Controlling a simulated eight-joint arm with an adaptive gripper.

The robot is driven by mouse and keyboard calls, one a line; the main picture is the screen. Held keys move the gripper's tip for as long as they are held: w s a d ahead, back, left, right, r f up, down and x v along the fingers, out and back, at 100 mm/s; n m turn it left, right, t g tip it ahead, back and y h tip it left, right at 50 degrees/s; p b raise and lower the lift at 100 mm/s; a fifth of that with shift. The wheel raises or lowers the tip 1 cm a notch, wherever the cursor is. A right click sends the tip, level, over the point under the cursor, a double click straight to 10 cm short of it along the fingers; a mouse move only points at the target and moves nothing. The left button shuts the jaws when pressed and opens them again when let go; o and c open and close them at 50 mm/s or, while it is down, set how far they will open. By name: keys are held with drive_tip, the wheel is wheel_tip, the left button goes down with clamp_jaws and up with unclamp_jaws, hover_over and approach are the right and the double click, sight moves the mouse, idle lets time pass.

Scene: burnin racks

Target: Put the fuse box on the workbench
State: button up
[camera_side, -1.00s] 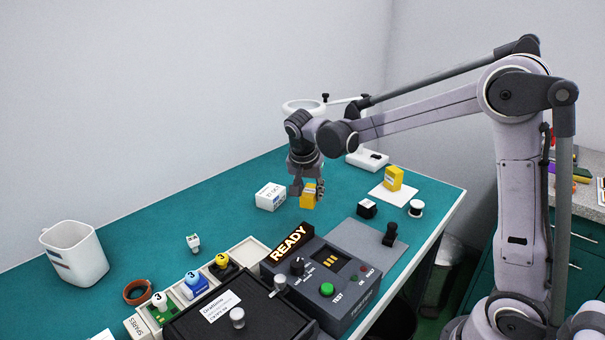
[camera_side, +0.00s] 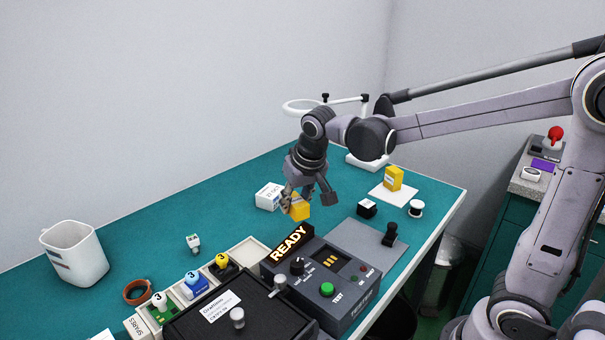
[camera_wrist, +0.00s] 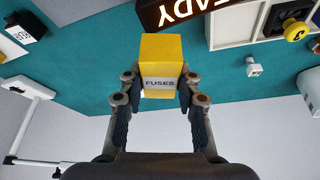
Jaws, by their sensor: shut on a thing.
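The fuse box (camera_wrist: 161,58) is a yellow box with a pale label reading "FUSES" in the wrist view. My gripper (camera_wrist: 160,84) is shut on it, one finger at each side. In the side view the fuse box (camera_side: 299,211) hangs tilted below my gripper (camera_side: 297,201), just behind the READY sign. It seems to be off the surface, but the gap beneath it is hard to judge. The teal workbench (camera_side: 130,245) extends under and around it. A second yellow box (camera_side: 394,178) stands on a white sheet (camera_side: 391,193) at the back right.
The lit READY sign (camera_side: 290,243) and the grey tester (camera_side: 340,300) are close in front of the held box. A white carton (camera_side: 268,197) is behind it to the left. Left of the carton the bench is largely clear.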

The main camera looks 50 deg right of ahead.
drive_tip(key=s+d+m+g+h, duration=0.15)
drive_tip(key=s+d+m, duration=0.35)
drive_tip(key=s+d, duration=1.45)
hover_over(359, 243)
drive_tip(key=s+a, duration=0.1)
drive_tip(key=shift+t, duration=0.25)
drive_tip(key=f, duration=0.7)
drive_tip(key=shift+a+f, duration=0.2)
drive_tip(key=shift+f, duration=2.15)
drive_tip(key=shift+f, duration=0.1)
drive_tip(key=o, duration=1.1)
drive_tip(key=shift+o, duration=0.2)
